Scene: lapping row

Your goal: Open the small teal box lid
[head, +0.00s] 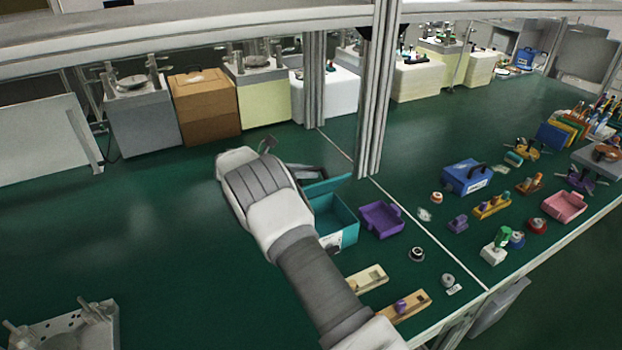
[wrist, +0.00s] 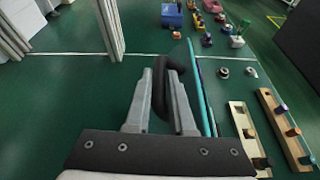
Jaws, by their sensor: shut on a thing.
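The small teal box (head: 338,222) stands on the green bench, partly hidden by my arm. Its inside shows, and its teal lid (head: 328,186) is raised and tilted up at the back edge. In the wrist view the lid (wrist: 198,88) appears nearly edge-on, just right of my fingers. My gripper (wrist: 161,75) is shut on the dark curved lid handle (wrist: 160,100), which lies between the two fingers. In the head view my forearm and wrist hide most of the gripper and the left side of the box.
A purple tray (head: 381,219) stands close to the right of the box. Two wooden strips (head: 405,306) lie in front. A metal post (head: 378,100) rises behind. A blue case (head: 467,177) and small parts stand further right.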

